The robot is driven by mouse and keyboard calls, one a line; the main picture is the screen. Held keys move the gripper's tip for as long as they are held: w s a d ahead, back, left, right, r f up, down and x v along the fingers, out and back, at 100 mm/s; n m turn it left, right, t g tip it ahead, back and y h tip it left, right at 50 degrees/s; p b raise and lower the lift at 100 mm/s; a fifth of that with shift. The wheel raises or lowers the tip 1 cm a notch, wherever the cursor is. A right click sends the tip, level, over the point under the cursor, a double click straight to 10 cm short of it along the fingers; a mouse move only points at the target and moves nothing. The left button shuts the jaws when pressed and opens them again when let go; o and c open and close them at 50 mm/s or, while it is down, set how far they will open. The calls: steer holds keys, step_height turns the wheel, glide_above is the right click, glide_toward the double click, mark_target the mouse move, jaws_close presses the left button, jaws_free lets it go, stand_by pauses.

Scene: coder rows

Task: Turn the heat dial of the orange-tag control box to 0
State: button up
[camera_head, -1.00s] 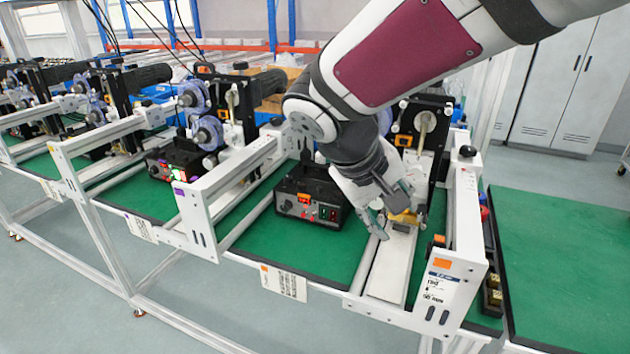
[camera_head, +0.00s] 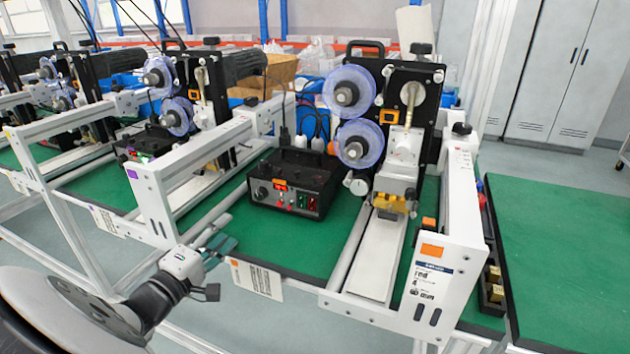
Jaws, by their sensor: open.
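The orange-tag control box (camera_head: 291,184) is a black box on the green mat, left of the coder machine. An orange tag (camera_head: 280,184) sits on its front top. Its front face carries a dark dial (camera_head: 261,193) at the left, a lit red display, and red and green switches at the right. The dial's setting is too small to read. My gripper (camera_head: 226,245) is at the lower left, in front of the bench frame and below left of the box. It is open, empty and apart from the box.
White frame rails (camera_head: 200,173) flank the box on the left. The coder with blue reels (camera_head: 352,92) stands to its right, beside a white conveyor (camera_head: 368,262). Another control box (camera_head: 150,143) stands further left. A paper label (camera_head: 257,279) hangs at the front edge.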

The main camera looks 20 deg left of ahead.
mark_target(259, 197)
steer(key=w, duration=0.9)
steer(key=w+d, duration=0.1)
steer(key=w, duration=0.3)
steer(key=shift+w+b, duration=0.35)
steer(key=shift+b, duration=0.05)
steer(key=shift+c, duration=0.6)
jaws_close()
